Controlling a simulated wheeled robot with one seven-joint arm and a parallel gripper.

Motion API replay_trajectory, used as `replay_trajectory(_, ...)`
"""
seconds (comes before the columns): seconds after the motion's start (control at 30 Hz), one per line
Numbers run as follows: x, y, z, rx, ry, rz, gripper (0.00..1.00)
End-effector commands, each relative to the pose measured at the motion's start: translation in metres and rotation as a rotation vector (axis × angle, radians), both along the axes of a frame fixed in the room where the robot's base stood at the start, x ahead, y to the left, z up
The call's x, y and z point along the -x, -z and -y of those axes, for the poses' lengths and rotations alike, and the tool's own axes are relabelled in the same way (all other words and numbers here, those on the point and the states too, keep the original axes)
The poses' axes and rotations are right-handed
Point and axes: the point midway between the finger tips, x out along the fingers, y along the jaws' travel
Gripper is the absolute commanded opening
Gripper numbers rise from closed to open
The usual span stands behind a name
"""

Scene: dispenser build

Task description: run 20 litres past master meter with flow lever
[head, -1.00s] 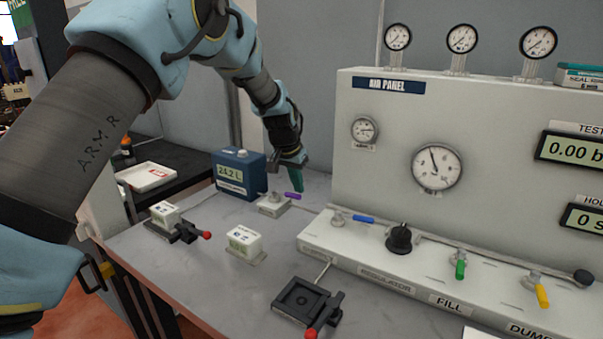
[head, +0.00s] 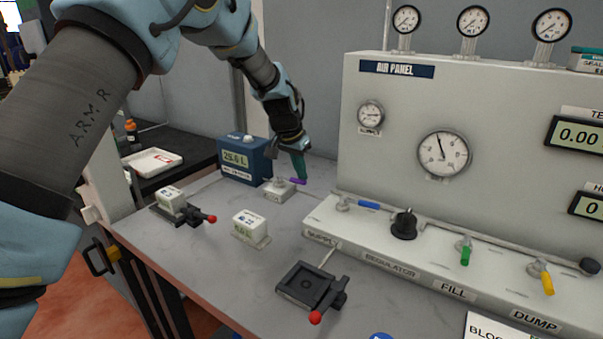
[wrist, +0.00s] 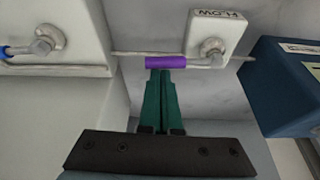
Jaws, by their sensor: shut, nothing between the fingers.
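The blue master meter (head: 243,160) stands at the back left of the bench, and its display reads about 25.6 L. The flow valve (head: 277,190) is a small white block just right of it, with a purple-handled lever (head: 298,181). My gripper (head: 303,177) is shut, its green fingertips at the purple handle. In the wrist view the closed fingertips (wrist: 163,72) sit against or very near the purple handle (wrist: 166,63), not around it. The block labelled FLOW (wrist: 218,32) shows there too. I cannot tell whether the fingers touch the handle.
The air panel (head: 400,100) fills the right side, with a blue-handled valve (head: 368,204) near the flow lever. Two small white units (head: 250,229) (head: 171,199) and a black clamp fixture (head: 307,287) stand on the bench. Bare bench lies between them.

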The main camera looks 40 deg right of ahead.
Motion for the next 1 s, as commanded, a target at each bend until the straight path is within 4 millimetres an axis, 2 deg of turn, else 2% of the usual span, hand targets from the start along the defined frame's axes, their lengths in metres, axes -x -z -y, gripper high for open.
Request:
replay_trajectory(0.47,0.001,0.002,-0.009,0.0,0.119,-0.001,0.0)
replay_trajectory(0.67,0.002,0.003,-0.019,0.001,0.257,-0.001,0.0)
replay_trajectory(1.0,0.001,0.001,-0.041,0.001,0.582,-0.003,0.0)
